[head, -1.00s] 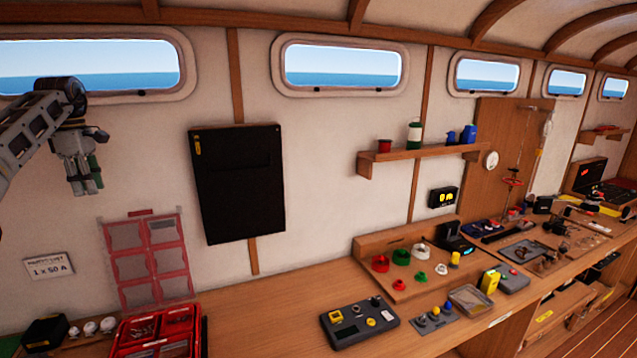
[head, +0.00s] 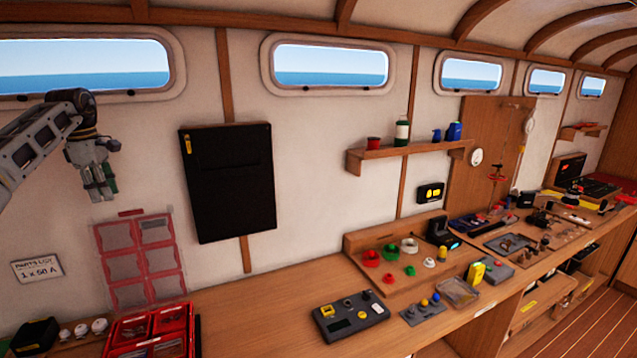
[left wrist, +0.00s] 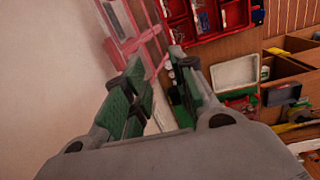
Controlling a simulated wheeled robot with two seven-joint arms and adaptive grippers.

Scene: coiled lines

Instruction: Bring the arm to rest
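My left gripper (head: 101,196) hangs in the air at the left of the head view, fingers down, in front of the white wall and above a red pocket organizer (head: 139,262). In the left wrist view, its fingers (left wrist: 158,62) with green pads stand apart, and I see nothing held between them. My right gripper is not in view.
The wooden bench (head: 260,310) runs along the wall. It bears a red divided bin (head: 152,335), a grey control box (head: 350,317) and several small parts. A black panel (head: 228,185) and a shelf (head: 410,152) are on the wall. Air around my left gripper is clear.

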